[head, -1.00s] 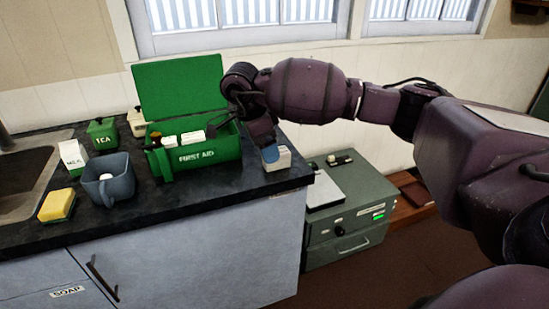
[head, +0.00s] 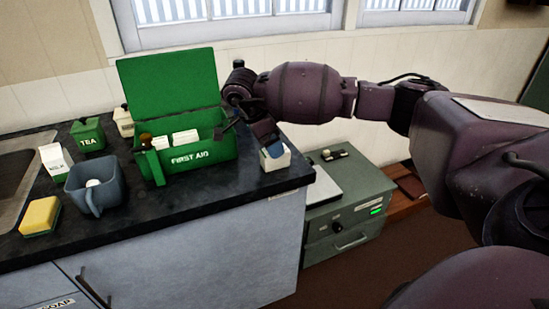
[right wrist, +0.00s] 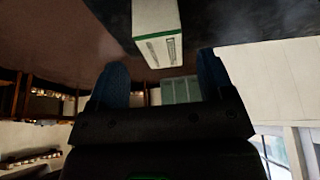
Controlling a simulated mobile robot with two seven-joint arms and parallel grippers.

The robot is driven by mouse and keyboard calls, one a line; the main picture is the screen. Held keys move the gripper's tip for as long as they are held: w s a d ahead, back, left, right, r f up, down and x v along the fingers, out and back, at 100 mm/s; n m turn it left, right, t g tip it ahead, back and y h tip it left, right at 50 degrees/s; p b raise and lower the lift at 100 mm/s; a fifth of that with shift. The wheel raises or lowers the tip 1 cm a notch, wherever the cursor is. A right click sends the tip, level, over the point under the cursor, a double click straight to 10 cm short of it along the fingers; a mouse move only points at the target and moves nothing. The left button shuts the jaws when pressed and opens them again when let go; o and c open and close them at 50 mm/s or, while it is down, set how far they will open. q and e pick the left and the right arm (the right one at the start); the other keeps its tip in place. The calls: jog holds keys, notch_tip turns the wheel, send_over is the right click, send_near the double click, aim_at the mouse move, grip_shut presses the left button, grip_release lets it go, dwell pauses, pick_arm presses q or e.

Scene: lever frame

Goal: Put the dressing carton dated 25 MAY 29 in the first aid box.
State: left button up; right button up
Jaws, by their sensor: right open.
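The green first aid box (head: 205,153) stands on the dark counter with its lid up; white items (head: 180,138) show inside. A white carton (head: 275,160) with a green stripe stands near the counter's right end, to the right of the box. My right gripper (head: 269,146) is open, just above and partly in front of this carton. In the right wrist view the carton (right wrist: 157,32) shows beyond and between the blue fingertips (right wrist: 162,72), with no grip on it. Its printing is too small to read, so I cannot tell its date. My left gripper is out of view.
A grey-blue mug (head: 93,187), a milk carton (head: 54,160), a yellow sponge (head: 40,216) and a green tea tin (head: 88,135) stand left of the box. A grey-green cabinet (head: 345,215) stands lower, right of the counter. The front counter strip is clear.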

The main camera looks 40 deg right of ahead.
jog(key=x, duration=0.4)
jog(key=shift+d, duration=0.1)
jog(key=c, duration=1.1)
